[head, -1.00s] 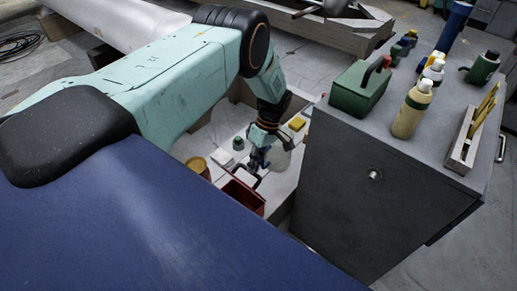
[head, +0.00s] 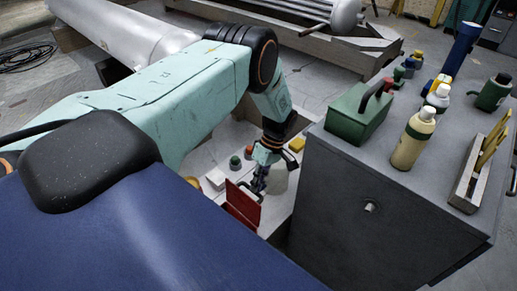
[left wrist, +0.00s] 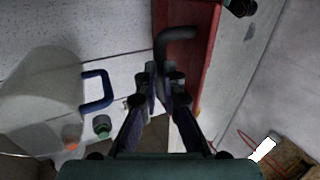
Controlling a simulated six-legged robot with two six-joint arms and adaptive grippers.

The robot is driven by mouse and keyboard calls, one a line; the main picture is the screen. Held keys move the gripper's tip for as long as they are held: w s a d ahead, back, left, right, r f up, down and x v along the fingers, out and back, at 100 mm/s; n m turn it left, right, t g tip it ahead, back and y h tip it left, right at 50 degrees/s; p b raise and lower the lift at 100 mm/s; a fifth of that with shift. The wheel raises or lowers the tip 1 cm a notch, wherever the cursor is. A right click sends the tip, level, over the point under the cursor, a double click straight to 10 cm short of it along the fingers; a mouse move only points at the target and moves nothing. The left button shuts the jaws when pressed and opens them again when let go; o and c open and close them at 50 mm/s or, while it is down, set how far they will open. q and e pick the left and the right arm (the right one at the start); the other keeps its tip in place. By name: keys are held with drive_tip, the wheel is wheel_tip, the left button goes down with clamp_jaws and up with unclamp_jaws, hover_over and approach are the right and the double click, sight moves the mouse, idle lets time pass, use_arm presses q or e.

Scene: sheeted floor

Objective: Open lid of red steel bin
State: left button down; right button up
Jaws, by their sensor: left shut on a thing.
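The red steel bin (head: 243,214) stands low on the pale surface between my blue body and the grey cabinet. Its red lid (head: 240,196) looks tilted up, with the edge by my gripper raised; my arm and body hide part of the bin. My left gripper (head: 259,187) is at the lid's upper right edge, pointing down. In the left wrist view the red lid (left wrist: 207,40) runs along the right of the fingers, and the dark bent handle (left wrist: 178,34) reaches the fingertips (left wrist: 163,78). The fingers are closed on this handle. My right gripper is not seen.
The grey cabinet (head: 365,205) stands close to the right of the bin, with a green toolbox (head: 357,115) and bottles on top. A whitish round container (left wrist: 42,90) shows in the wrist view.

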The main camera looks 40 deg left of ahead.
use_arm(q)
drive_tip(key=shift+s+f+g, duration=0.3)
drive_tip(key=shift+s+f, duration=0.3)
drive_tip(key=shift+s, duration=0.1)
drive_tip(key=c, duration=1.9)
unclamp_jaws()
drive_tip(key=o, duration=0.3)
drive_tip(key=shift+w+a, duration=0.1)
drive_tip(key=shift+a, duration=0.05)
drive_tip(key=shift+o, duration=0.9)
drive_tip(key=shift+w+f, duration=0.1)
drive_tip(key=shift+o, duration=0.3)
drive_tip(key=shift+r, duration=0.2)
drive_tip(key=shift+w, duration=0.1)
drive_tip(key=v, duration=1.2)
